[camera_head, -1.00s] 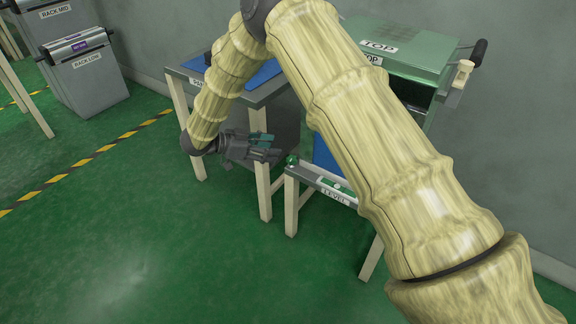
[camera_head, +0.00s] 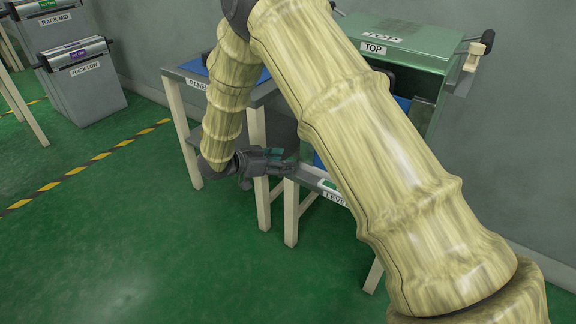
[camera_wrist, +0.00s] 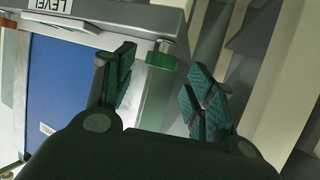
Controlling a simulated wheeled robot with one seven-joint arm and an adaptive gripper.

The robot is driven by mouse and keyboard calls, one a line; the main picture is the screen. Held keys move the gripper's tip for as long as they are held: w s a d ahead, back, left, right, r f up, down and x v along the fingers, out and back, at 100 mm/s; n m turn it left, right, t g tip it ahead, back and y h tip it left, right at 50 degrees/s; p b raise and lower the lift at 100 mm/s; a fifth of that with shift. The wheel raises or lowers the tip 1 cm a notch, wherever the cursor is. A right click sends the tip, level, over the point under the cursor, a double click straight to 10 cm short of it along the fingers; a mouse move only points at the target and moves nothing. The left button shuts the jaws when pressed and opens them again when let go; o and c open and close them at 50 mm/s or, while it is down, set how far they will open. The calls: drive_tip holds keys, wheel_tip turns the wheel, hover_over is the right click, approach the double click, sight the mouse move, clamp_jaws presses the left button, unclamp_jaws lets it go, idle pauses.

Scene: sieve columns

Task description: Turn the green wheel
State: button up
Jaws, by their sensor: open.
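The green wheel (camera_wrist: 157,92) shows in the wrist view as a small green knob at the edge of the bench marked LEVEL. My gripper (camera_wrist: 163,82) is open, with one teal-padded finger on each side of the wheel in that view. I see space between the wheel and both pads; I cannot tell how deep the wheel sits between them. In the head view my gripper (camera_head: 284,168) is at the left end of the LEVEL bench (camera_head: 327,187) and hides the wheel.
A green box marked TOP (camera_head: 425,40) with a handle stands behind my arm. The PANEL table (camera_head: 262,92) is just left of the LEVEL bench. Grey racks (camera_head: 88,88) stand at the far left. The green floor in front is clear.

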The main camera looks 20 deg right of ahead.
drive_tip(key=shift+b+x, duration=0.4)
drive_tip(key=shift+x, duration=1.05)
drive_tip(key=c, duration=1)
